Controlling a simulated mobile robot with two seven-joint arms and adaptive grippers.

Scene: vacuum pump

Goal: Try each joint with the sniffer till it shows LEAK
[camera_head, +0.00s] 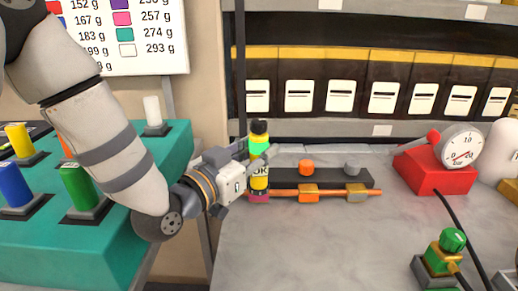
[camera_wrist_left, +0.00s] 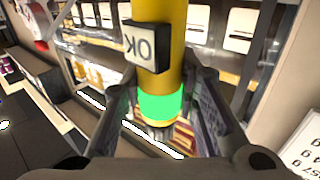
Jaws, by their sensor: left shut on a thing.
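My left gripper (camera_head: 256,160) is shut on the sniffer (camera_head: 259,182), a yellow upright stick with a green band and a black top. An orange-gold joint (camera_head: 308,193) and a tan joint (camera_head: 356,193) sit farther right on the pipe. My right gripper is out of view.
Behind the pipe is a dark rail with an orange knob (camera_head: 306,167) and a grey knob (camera_head: 352,169). A gauge (camera_head: 461,146) on a red base and a green valve (camera_head: 452,240) stand right. Colored cylinders stand on a teal table (camera_head: 120,262) left.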

